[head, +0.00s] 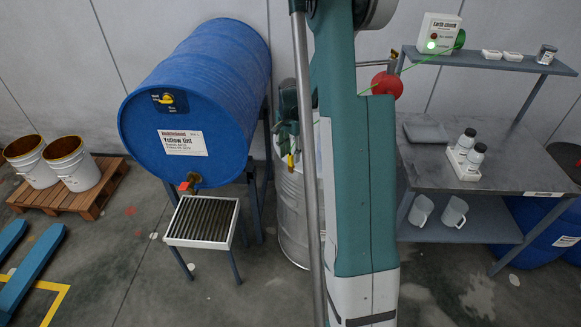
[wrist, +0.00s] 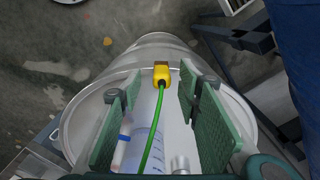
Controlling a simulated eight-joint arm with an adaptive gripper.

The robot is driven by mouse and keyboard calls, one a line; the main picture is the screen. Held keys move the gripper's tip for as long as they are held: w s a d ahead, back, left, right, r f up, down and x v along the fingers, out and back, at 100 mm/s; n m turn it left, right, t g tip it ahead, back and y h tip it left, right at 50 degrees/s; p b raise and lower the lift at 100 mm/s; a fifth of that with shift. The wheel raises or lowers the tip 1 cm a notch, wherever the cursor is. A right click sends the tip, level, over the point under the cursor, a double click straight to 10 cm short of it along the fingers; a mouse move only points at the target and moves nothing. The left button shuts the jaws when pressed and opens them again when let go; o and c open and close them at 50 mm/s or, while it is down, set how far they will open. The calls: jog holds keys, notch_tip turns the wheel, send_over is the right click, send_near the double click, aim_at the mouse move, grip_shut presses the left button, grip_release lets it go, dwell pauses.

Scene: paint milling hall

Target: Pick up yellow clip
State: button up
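The yellow clip (wrist: 161,74) sits on the rim of a pale metal drum (wrist: 75,115), with a green cable running from it towards my wrist camera. A small yellow part of the clip (head: 291,160) shows in the head view. My gripper (wrist: 154,88) is open and empty, its two green pads on either side of the cable and pointing towards the clip. The clip lies just beyond the gap between the fingertips. In the head view my gripper (head: 287,132) is above the drum (head: 291,205), partly hidden by my arm.
A blue drum (head: 200,90) lies on a stand left of the metal drum, with a grated tray (head: 203,222) below its tap. A grey bench (head: 435,165) with bottles stands right. An earth check box (head: 437,35) shows a green light; a red ball (head: 387,84) hangs nearby.

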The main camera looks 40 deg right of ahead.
aim_at(291, 161)
jog(key=shift+f, duration=0.15)
jog(key=shift+w+d+f, duration=0.1)
jog(key=shift+w+f, duration=0.05)
jog(key=shift+f, duration=2.3)
jog(key=c, duration=1.1)
jog(key=shift+r, duration=0.15)
jog(key=shift+r, duration=4.9)
